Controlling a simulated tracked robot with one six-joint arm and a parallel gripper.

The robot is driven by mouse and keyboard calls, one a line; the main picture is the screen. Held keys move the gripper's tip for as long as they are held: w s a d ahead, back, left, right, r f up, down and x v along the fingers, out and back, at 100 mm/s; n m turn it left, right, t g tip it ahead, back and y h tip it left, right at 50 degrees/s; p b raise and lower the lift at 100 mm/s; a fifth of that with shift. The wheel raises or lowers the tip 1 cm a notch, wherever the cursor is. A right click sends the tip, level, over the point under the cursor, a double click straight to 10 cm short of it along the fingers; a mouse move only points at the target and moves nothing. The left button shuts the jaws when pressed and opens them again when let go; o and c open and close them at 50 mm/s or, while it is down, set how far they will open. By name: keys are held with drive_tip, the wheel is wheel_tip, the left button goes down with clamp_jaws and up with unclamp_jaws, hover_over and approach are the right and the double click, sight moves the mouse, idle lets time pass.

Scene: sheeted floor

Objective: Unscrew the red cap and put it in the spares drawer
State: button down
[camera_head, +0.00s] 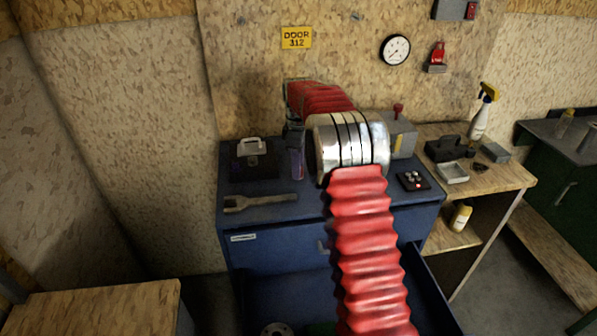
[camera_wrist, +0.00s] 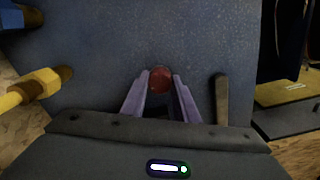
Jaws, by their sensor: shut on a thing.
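In the wrist view my gripper (camera_wrist: 160,88) has its two purple fingers closed on the round red cap (camera_wrist: 160,77). What is under the cap is hidden, so I cannot tell whether it is still on a container. In the head view my gripper (camera_head: 297,164) points down at the blue bench top, between a black case and my arm; the cap cannot be made out there. Below the bench top a blue drawer (camera_head: 432,298) is pulled open, largely hidden by my arm. I cannot read a name on it.
A wrench (camera_head: 260,202) and a black case (camera_head: 253,163) lie on the blue bench (camera_head: 228,207). A grey box with a red knob (camera_head: 398,140) and a button panel (camera_head: 413,181) are on its right. A wooden side bench (camera_head: 505,180) holds a spray bottle (camera_head: 481,118).

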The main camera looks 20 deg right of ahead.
drive_tip(key=c, duration=1.3)
unclamp_jaws()
drive_tip(key=shift+c, duration=0.8)
drive_tip(key=m, duration=1.4)
drive_tip(key=shift+m, duration=0.3)
drive_tip(key=m, duration=0.5)
drive_tip(key=shift+c, duration=0.3)
